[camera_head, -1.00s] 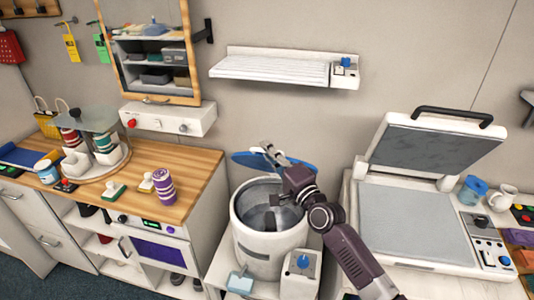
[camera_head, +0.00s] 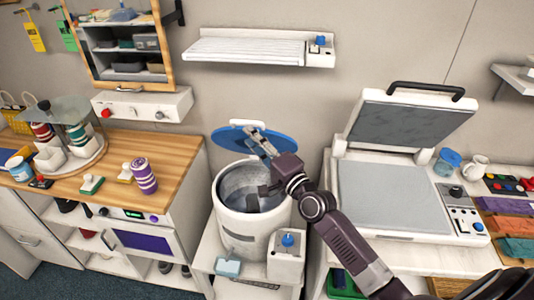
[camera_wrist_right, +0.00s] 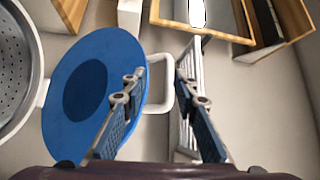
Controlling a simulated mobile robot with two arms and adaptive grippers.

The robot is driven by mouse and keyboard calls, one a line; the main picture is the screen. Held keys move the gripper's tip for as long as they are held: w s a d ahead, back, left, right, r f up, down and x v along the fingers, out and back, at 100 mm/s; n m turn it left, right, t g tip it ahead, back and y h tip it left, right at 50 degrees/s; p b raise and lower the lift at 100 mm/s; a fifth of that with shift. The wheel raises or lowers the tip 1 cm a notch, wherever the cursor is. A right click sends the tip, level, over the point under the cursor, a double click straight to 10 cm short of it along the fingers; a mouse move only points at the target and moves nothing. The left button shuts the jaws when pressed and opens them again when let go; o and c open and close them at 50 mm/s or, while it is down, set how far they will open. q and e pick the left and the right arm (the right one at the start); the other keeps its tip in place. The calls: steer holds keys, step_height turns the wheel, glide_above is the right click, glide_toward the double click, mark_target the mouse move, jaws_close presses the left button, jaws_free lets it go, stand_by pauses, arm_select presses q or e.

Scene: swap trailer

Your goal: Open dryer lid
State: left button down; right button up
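The dryer (camera_head: 243,231) is a white round tub with a perforated metal drum inside. Its blue lid (camera_head: 283,142) is raised and leans back behind the tub, so the drum mouth is uncovered. My right gripper (camera_head: 252,140) is over the tub, in front of the raised lid. In the right wrist view the blue lid (camera_wrist_right: 65,120) fills the left side, with a white loop handle (camera_wrist_right: 158,95) at its edge. The fingers of my right gripper (camera_wrist_right: 158,84) are apart, with the handle showing between them; I cannot tell whether they touch it. My left gripper is not in view.
A control box with a blue knob (camera_head: 287,251) stands at the dryer's front right. A wooden counter (camera_head: 181,160) is to the left, an open white press (camera_head: 385,200) to the right. A white wall rack (camera_head: 245,52) hangs above the lid.

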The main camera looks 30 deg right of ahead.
steer(key=r+v, duration=0.1)
steer(key=v, duration=0.7)
steer(key=shift+s+f, duration=0.4)
steer(key=shift+f, duration=0.05)
steer(key=shift+w, duration=0.1)
